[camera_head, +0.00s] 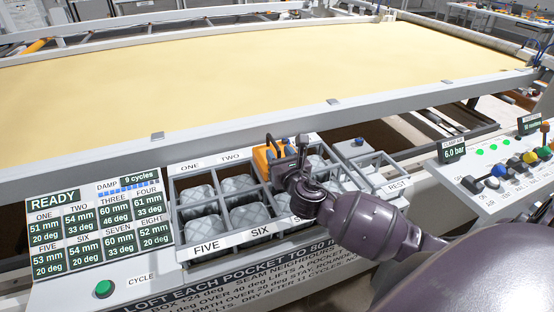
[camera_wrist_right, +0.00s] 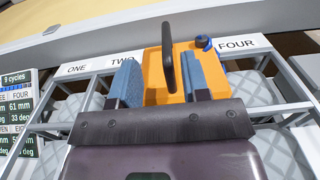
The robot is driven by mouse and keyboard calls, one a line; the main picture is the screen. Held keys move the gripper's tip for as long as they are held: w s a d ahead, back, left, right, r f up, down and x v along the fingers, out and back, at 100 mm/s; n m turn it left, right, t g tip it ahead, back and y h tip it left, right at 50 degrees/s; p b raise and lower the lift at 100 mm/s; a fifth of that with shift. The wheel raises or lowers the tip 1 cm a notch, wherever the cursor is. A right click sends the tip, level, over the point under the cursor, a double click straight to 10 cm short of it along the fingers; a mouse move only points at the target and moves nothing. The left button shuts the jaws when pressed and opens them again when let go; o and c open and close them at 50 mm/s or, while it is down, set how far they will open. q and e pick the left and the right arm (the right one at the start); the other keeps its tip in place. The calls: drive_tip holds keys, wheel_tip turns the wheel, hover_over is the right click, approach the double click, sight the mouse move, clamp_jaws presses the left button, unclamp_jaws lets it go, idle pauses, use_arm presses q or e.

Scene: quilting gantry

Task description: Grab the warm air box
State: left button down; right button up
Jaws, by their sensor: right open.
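The warm air box is an orange box (camera_head: 265,157) with a dark upright handle and a blue knob. It sits over the rack near pocket three, between the labels TWO and FOUR. It also shows in the right wrist view (camera_wrist_right: 152,68), with its dark handle (camera_wrist_right: 168,58). My right gripper (camera_head: 288,160) is at the box. In the wrist view its two blue-grey fingers (camera_wrist_right: 163,66) stand apart on either side of the handle, with gaps showing. The box's lower part is hidden by the gripper. My left gripper is not in view.
The grey rack (camera_head: 205,209) holds quilted pads in labelled pockets. A readout board (camera_head: 84,197) and a green CYCLE button (camera_head: 103,288) are at left. A REST stand (camera_head: 397,187) and a control console (camera_head: 490,187) are at right. A gantry rail (camera_head: 230,125) runs behind the rack.

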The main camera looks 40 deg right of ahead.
sight(277, 145)
drive_tip(key=x, duration=0.4)
drive_tip(key=shift+d+f, duration=0.2)
drive_tip(key=shift+d, duration=0.15)
drive_tip(key=shift+w+d, duration=0.1)
drive_tip(key=shift+w, duration=0.45)
drive_tip(key=shift+c, duration=0.2)
clamp_jaws()
